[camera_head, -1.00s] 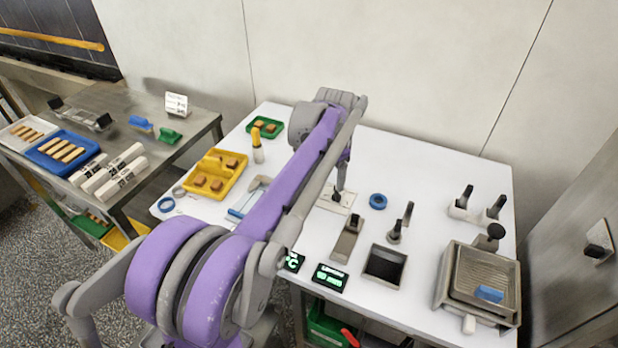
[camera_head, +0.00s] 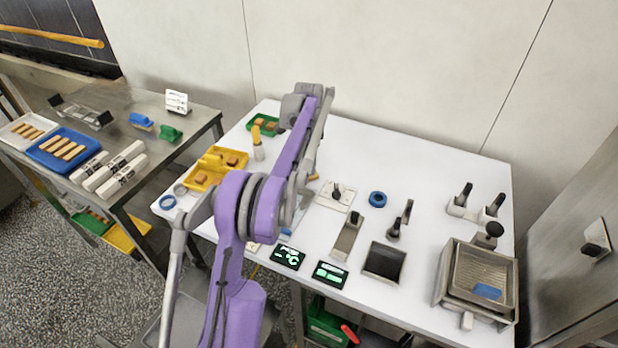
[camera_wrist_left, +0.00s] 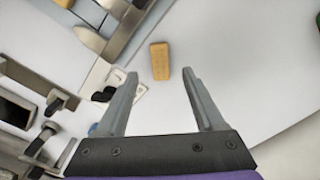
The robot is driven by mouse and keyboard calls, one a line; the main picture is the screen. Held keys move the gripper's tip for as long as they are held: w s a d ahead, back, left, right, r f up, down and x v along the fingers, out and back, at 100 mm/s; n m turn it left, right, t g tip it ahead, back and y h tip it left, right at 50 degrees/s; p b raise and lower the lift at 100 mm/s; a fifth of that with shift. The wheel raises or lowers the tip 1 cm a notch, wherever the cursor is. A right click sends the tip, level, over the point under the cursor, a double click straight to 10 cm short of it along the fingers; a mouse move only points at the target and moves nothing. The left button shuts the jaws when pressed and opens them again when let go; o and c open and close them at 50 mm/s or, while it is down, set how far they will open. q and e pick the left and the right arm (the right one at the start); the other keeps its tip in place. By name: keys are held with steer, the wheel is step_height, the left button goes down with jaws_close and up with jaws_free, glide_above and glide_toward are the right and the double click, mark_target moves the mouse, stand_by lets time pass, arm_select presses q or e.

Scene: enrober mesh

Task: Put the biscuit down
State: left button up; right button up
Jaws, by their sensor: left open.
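In the left wrist view a tan, oblong biscuit (camera_wrist_left: 159,59) is on the white table top (camera_wrist_left: 235,70). My left gripper (camera_wrist_left: 160,73) is open, its two grey fingers standing apart either side of the biscuit's near end, with a clear gap on each side. In the head view my purple left arm crosses the table and hides its gripper. A small orange-tan patch (camera_head: 313,177) beside the arm may be the biscuit. My right gripper is not in view.
A yellow tray (camera_head: 207,166) with brown pieces and a green tray (camera_head: 265,124) are on the left of the table.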

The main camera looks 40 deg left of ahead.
mark_target(309, 175)
arm_select(q)
step_height(309, 175, down, 5)
steer(key=shift+w+f, duration=0.1)
steer(key=shift+c, duration=0.3)
steer(key=c, duration=1)
